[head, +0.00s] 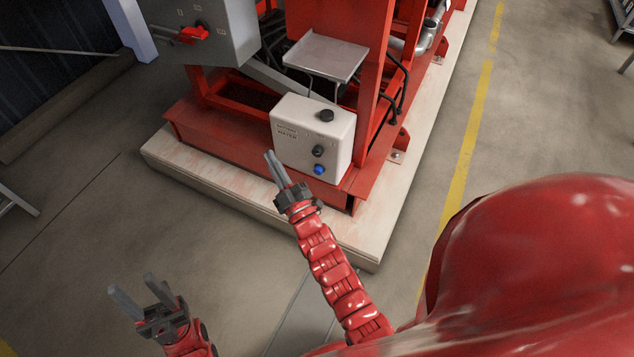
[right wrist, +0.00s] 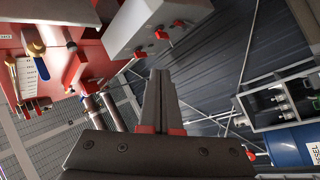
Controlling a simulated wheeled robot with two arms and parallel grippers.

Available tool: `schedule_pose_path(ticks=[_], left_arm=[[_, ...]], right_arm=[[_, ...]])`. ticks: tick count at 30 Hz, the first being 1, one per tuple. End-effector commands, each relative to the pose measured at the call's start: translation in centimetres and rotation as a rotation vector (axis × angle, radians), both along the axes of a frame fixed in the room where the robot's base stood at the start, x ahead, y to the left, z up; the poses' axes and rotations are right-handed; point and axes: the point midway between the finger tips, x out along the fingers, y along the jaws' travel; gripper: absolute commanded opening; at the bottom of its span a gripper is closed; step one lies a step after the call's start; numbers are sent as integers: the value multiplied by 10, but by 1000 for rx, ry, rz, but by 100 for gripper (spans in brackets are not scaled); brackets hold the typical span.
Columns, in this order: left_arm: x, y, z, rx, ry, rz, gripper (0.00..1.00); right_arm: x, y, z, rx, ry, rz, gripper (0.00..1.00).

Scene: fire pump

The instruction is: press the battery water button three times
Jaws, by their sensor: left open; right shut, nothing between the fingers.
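The white battery water box (head: 297,148) stands on the red pump frame, its label reading "battery water". Its front carries a dark button or knob (head: 318,151) and below that a blue button (head: 319,169). A black cap (head: 326,116) sits on its top. My right gripper (head: 272,160) is shut and empty, its fingertips close in front of the box's left lower part, left of the buttons; I cannot tell if they touch it. It also shows shut in the right wrist view (right wrist: 161,75). My left gripper (head: 133,287) is open and empty, low at the left above the floor.
A grey control cabinet (head: 212,28) with a red handle (head: 193,35) stands at the upper left. A grey metal plate (head: 326,56) is behind the box. The frame rests on a pale plinth (head: 205,178). Floor left of it is clear.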

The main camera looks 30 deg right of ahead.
Motion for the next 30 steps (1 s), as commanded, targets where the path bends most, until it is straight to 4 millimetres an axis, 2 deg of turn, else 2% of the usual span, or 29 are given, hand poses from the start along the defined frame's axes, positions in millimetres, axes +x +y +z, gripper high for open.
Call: schedule_pose_path(ticks=[1,6,9,12,15,18,21,30], left_arm=[[0,0,-22,0,0,0,50],[0,0,-57,0,0,0,50],[0,0,-78,0,0,0,50],[0,0,-96,0,0,0,50],[0,0,-109,0,0,0,50],[0,0,-118,0,0,0,50],[0,0,-122,0,0,0,50],[0,0,-122,0,0,0,50]], right_arm=[[8,-3,-31,-37,53,-25,0],[29,-19,-112,-185,275,-118,0],[34,-32,-159,-271,408,-167,0],[34,-45,-201,-349,534,-207,0],[31,-57,-233,-413,640,-236,0],[27,-66,-256,-456,718,-255,0],[24,-72,-267,-484,766,-265,0],[22,-74,-272,-498,792,-270,0]])
